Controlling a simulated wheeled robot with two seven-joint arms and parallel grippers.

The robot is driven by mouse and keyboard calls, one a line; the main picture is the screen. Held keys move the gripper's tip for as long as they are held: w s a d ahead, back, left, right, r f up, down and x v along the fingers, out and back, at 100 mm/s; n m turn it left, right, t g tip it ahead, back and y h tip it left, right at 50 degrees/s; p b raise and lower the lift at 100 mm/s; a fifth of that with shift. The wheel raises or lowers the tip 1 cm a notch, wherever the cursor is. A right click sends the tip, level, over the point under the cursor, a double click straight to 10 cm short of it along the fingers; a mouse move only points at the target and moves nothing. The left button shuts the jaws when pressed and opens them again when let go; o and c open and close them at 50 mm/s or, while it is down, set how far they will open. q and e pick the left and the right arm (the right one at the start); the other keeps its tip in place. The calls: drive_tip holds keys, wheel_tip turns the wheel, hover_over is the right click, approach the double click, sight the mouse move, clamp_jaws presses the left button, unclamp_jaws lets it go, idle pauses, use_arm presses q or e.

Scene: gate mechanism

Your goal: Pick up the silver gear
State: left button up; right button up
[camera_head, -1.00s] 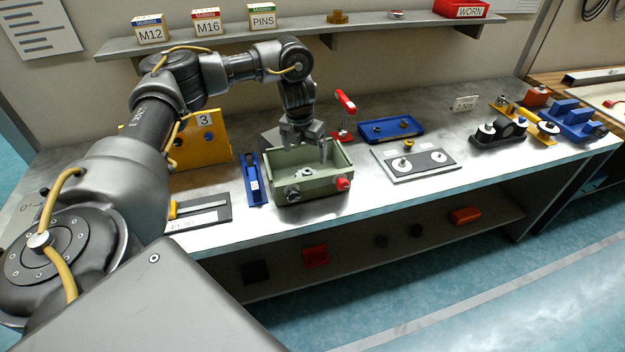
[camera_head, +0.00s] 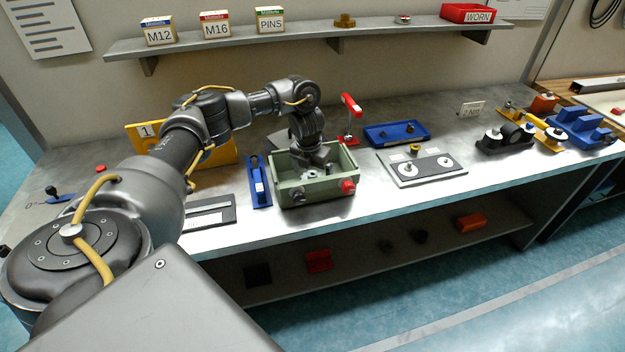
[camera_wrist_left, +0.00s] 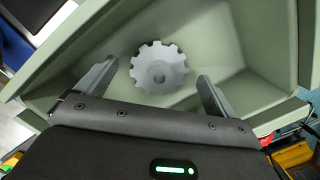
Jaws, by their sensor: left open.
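My left gripper (camera_head: 315,168) reaches down into the box and hides most of the gear there. In the left wrist view my left gripper (camera_wrist_left: 155,85) is open, one finger to each side of the gear, with gaps between fingers and gear. My right gripper is not in view.
A blue narrow block (camera_head: 258,182) stands just left of the box. A red-handled clamp (camera_head: 350,115) stands behind it, and a blue tray (camera_head: 396,133) and a grey plate with discs (camera_head: 422,168) lie to the right. A shelf (camera_head: 300,42) runs along the wall.

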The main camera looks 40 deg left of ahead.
sight(312, 173)
use_arm(q)
drive_tip(key=shift+w+f, duration=0.1)
drive_tip(key=shift+f, duration=0.6)
drive_tip(key=shift+c, duration=0.3)
drive_tip(key=c, duration=1.2)
wheel_tip(312, 173, up, 10)
drive_tip(key=shift+r+p, duration=0.1)
drive_tip(key=shift+p, duration=0.2)
